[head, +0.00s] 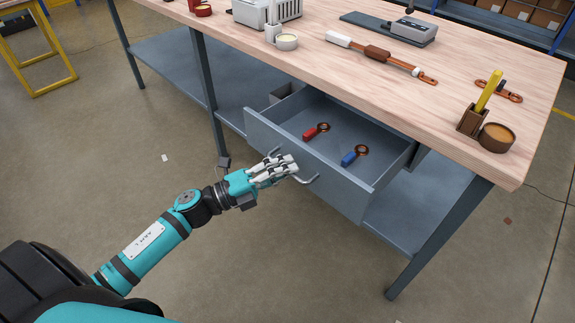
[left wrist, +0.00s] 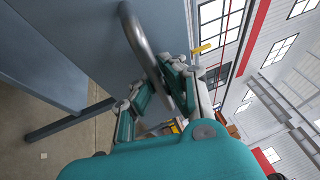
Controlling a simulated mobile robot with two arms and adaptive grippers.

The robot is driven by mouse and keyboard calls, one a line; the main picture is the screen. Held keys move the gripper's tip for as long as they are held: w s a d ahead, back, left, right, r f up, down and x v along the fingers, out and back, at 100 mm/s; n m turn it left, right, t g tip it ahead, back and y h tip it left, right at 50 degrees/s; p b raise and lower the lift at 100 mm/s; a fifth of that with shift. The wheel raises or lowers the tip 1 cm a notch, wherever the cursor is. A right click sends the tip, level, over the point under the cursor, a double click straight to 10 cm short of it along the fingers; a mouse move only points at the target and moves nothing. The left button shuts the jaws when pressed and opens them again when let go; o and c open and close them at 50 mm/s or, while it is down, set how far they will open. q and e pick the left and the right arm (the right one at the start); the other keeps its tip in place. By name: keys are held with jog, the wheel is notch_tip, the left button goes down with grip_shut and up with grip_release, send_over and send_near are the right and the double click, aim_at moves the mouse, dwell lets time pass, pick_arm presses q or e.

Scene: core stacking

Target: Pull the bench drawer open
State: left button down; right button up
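The bench drawer (head: 313,162) is grey and stands pulled out from under the wooden-topped workbench, so its inside shows. It holds a red-handled tool (head: 312,133) and a blue-handled tool (head: 350,157), each with a brown ring end. A metal bar handle (head: 306,181) is on the drawer front. My left gripper (head: 285,168) is at the handle, its fingers on both sides of the bar. In the left wrist view the handle (left wrist: 140,38) runs between the fingertips, which appear closed against it. My right gripper is not in view.
The workbench top (head: 465,85) carries a pen holder (head: 472,122), a small round cup (head: 496,137) and several tools. A bench leg (head: 440,240) stands right of the drawer. A lower shelf (head: 165,72) lies underneath. The floor in front is clear.

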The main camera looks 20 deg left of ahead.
pick_arm(q)
jog(key=shift+f, duration=0.2)
jog(key=c, duration=1.4)
grip_release()
jog(key=shift+r, duration=0.1)
jog(key=v, duration=1.2)
jog(key=shift+w, duration=0.1)
